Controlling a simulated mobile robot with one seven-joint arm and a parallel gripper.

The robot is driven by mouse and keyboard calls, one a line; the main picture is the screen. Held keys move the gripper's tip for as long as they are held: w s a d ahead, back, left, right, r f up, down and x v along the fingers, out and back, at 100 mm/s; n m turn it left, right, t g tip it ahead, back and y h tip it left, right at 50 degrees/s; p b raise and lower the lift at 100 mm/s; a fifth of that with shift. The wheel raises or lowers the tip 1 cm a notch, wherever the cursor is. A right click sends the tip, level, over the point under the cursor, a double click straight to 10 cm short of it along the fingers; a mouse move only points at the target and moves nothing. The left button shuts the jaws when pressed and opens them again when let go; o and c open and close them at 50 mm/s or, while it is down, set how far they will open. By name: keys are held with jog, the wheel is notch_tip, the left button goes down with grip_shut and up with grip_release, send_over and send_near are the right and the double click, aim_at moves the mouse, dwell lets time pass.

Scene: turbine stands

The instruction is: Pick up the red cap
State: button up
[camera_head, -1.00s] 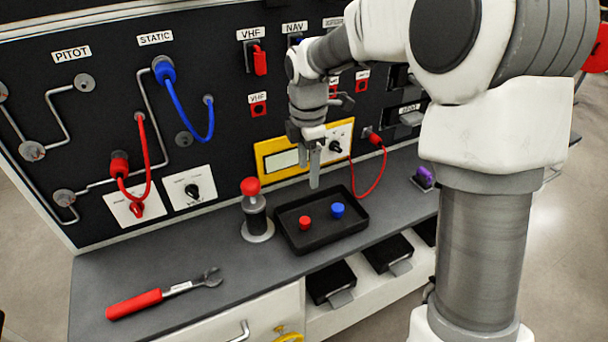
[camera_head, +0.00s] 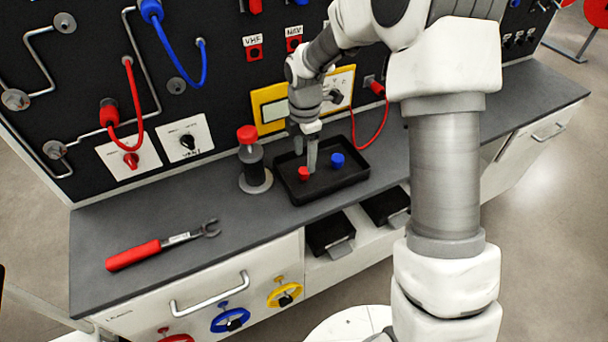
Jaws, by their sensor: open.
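The red cap (camera_head: 303,173) is a small red cylinder in the left part of the black tray (camera_head: 329,188). A similar blue cap (camera_head: 337,160) stands in the tray to its right. My gripper (camera_head: 309,168) points down over the tray, its fingertips close beside the red cap. One finger shows just right of the cap and slightly overlaps it in view. Whether it touches the cap I cannot tell. The gripper is open, and the cap is not held.
A dark cylinder with a red top (camera_head: 248,148) stands left of the tray. A red-handled wrench (camera_head: 160,250) lies on the grey bench at the left. A panel with red and blue cables (camera_head: 180,60) rises behind.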

aim_at(304, 170)
notch_tip(304, 170, down, 5)
jog(key=shift+a+f+b, duration=0.1)
jog(key=shift+b, duration=0.55)
grip_shut()
dwell(0.9)
